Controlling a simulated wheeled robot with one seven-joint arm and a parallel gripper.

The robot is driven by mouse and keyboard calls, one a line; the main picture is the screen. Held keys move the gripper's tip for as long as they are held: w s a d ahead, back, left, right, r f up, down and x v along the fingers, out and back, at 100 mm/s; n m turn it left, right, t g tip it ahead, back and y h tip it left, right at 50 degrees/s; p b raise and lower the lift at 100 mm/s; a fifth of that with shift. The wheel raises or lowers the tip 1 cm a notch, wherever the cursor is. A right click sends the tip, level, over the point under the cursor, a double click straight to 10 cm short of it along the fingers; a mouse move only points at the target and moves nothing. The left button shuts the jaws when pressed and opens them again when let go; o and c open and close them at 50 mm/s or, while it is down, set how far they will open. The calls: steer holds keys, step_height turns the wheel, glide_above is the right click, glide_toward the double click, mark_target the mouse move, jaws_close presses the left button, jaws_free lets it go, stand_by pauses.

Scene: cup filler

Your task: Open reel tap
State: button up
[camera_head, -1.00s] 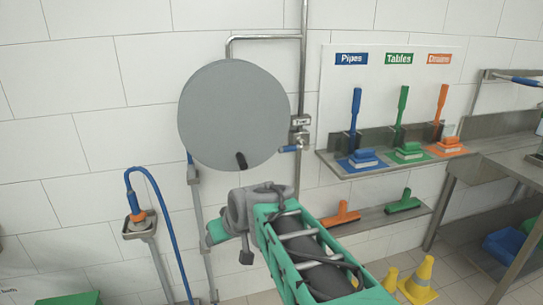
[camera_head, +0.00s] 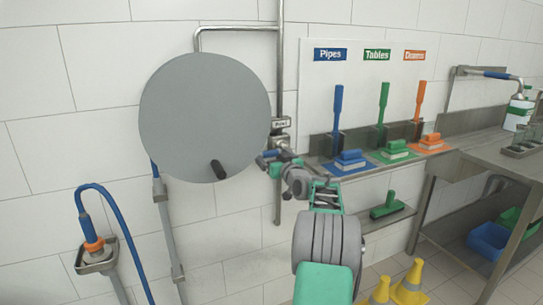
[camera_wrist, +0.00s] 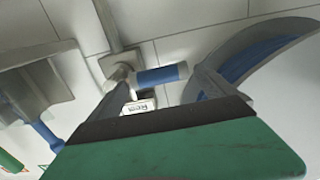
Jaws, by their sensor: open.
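The reel tap has a blue handle (camera_wrist: 160,75) on a metal valve (camera_wrist: 120,74) in the wrist view, beside a small label (camera_wrist: 139,106). In the head view the tap sits on the wall pipe below its label (camera_head: 281,123), and my gripper (camera_head: 268,162) partly hides it. My gripper is open, its fingers spread to either side of the blue handle in the wrist view. I cannot tell whether the handle is between the fingertips or just beyond them, or whether they touch it. The handle points sideways from the pipe, toward the reel.
The large grey hose reel (camera_head: 200,115) is just left of the tap. A steel shelf (camera_head: 400,160) with blue, green and orange brushes is close on the right. A hose nozzle holder (camera_head: 97,262) is at lower left, and yellow cones (camera_head: 408,285) stand on the floor.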

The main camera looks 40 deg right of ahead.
steer(key=shift+w, duration=0.2)
jaws_close()
steer(key=shift+f, duration=0.1)
stand_by(0.9)
